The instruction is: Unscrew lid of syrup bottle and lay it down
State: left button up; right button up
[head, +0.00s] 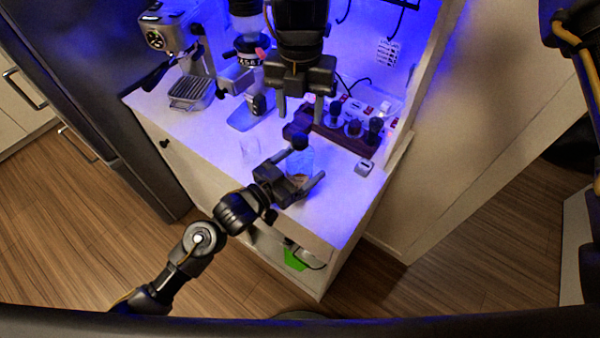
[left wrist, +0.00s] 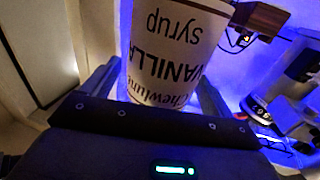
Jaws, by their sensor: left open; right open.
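The syrup bottle (head: 301,161) stands upright on the white counter near its front edge, with its dark lid (head: 300,141) on top. My left gripper (head: 305,168) is open, with its fingers on either side of the bottle's body. In the left wrist view the bottle (left wrist: 172,50) fills the space between the fingers, its "VANILLA syrup" label upside down. Whether the fingers touch it is unclear. My right gripper (head: 300,107) is open and empty, pointing down from the top in the head view, above and behind the lid.
A wooden rack (head: 345,136) with dark-handled tools stands right of the bottle. A small pale box (head: 364,167) lies on the counter's right. A grinder (head: 249,55) and an espresso machine (head: 185,55) stand at the back left. The counter's front left (head: 190,135) is largely clear.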

pick_arm(q)
jog(key=shift+x, duration=0.8)
